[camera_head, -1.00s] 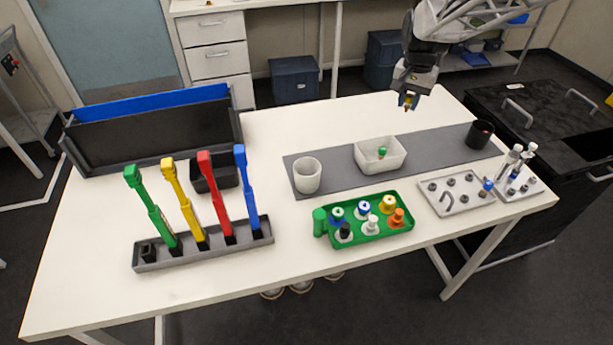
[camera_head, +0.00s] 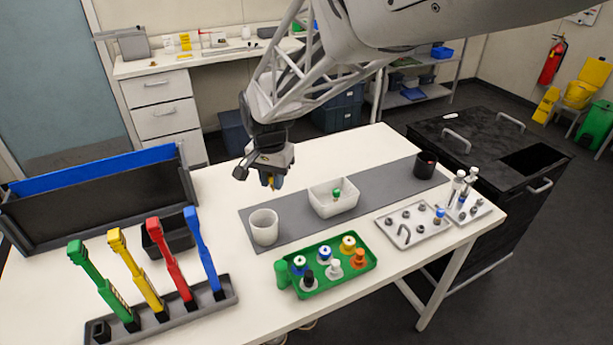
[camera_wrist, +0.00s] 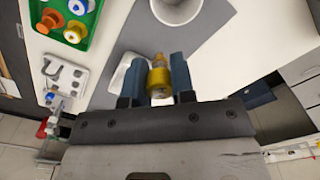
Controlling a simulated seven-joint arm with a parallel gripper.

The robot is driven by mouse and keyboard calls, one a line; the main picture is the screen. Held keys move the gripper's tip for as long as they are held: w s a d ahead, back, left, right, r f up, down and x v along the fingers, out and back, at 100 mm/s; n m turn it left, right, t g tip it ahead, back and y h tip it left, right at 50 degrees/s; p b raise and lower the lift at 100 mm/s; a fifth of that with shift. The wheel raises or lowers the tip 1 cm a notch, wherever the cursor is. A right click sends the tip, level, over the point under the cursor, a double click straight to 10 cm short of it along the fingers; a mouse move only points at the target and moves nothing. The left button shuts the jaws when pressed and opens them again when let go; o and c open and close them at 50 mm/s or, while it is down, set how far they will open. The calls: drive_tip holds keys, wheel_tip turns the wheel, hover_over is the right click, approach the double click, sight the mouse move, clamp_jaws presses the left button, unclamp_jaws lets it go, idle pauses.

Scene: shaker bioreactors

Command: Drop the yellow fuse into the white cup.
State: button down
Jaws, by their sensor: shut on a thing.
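My gripper (camera_head: 271,182) is shut on the yellow fuse (camera_wrist: 160,78), which shows between the blue fingertips in the wrist view. In the head view the fuse is a small yellow bit at the fingertips. The white cup (camera_head: 264,228) stands upright on the left end of the grey mat. My gripper is above the table, behind the cup in the head view and apart from it. The cup also shows at the top of the wrist view (camera_wrist: 178,12), ahead of the fingertips. The inside floor of the cup is hidden in the head view.
A white bin (camera_head: 322,205) holding a green-topped item is right of the cup on the grey mat (camera_head: 375,186). A green tray (camera_head: 330,281) of several bottles is in front. A rack (camera_head: 180,318) of coloured tools stands left. A black cup (camera_head: 425,165) is at right.

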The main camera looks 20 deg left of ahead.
drive_tip(key=shift+s+a+f, duration=0.1)
drive_tip(key=shift+s+a, duration=0.15)
drive_tip(key=shift+s, duration=0.2)
drive_tip(key=shift+s+a, duration=0.2)
drive_tip(key=shift+s, duration=0.25)
drive_tip(key=shift+f, duration=0.1)
drive_tip(key=shift+f, duration=2.9)
drive_tip(key=c, duration=0.9)
unclamp_jaws()
drive_tip(key=shift+r, duration=0.1)
drive_tip(key=shift+r, duration=3.85)
